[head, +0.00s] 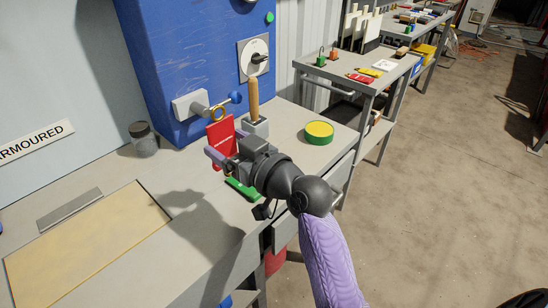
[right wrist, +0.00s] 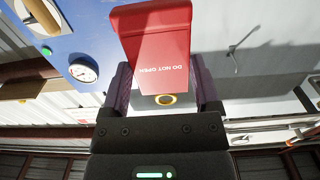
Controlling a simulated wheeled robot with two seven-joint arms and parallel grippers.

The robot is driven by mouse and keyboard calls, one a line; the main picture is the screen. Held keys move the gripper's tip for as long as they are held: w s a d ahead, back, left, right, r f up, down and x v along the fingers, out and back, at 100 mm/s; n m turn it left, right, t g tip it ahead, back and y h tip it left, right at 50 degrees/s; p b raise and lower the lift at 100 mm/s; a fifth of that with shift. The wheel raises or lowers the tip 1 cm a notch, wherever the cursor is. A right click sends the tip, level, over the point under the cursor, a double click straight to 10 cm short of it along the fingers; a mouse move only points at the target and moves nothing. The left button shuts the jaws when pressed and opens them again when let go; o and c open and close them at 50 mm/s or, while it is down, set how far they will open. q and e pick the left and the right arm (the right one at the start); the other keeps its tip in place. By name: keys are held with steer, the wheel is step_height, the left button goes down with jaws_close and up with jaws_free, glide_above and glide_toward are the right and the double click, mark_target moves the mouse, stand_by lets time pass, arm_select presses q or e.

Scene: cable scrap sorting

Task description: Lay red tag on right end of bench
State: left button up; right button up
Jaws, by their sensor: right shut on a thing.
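The red tag (head: 221,145) is a flat red piece held upright above the grey bench (head: 200,235), in front of the blue cabinet. My right gripper (head: 226,150) is shut on it. In the right wrist view the tag (right wrist: 155,38) stands between the two fingers (right wrist: 163,92) and reads "DO NOT OPEN". A brass-ringed hole shows near its gripped end. The bench's right end (head: 335,150) lies to the right of the gripper. My left gripper is not in view.
A green tin with a yellow top (head: 319,134) stands on the bench's right part. A wooden handle (head: 253,98) rises from a grey block behind my gripper. A green item (head: 242,189) lies below it. A jar (head: 144,140) and yellowish mat (head: 85,245) are left.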

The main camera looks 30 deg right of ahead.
steer(key=f+b, duration=0.2)
steer(key=f, duration=0.1)
steer(key=f+b, duration=0.2)
steer(key=f, duration=0.2)
steer(key=f+b, duration=0.2)
steer(key=f, duration=0.2)
steer(key=shift+s+a+f, duration=0.1)
steer(key=shift+s+f, duration=0.15)
steer(key=shift+r, duration=0.2)
steer(key=shift+f, duration=0.1)
steer(key=o, duration=0.8)
steer(key=shift+f, duration=0.15)
steer(key=shift+o, duration=1.2)
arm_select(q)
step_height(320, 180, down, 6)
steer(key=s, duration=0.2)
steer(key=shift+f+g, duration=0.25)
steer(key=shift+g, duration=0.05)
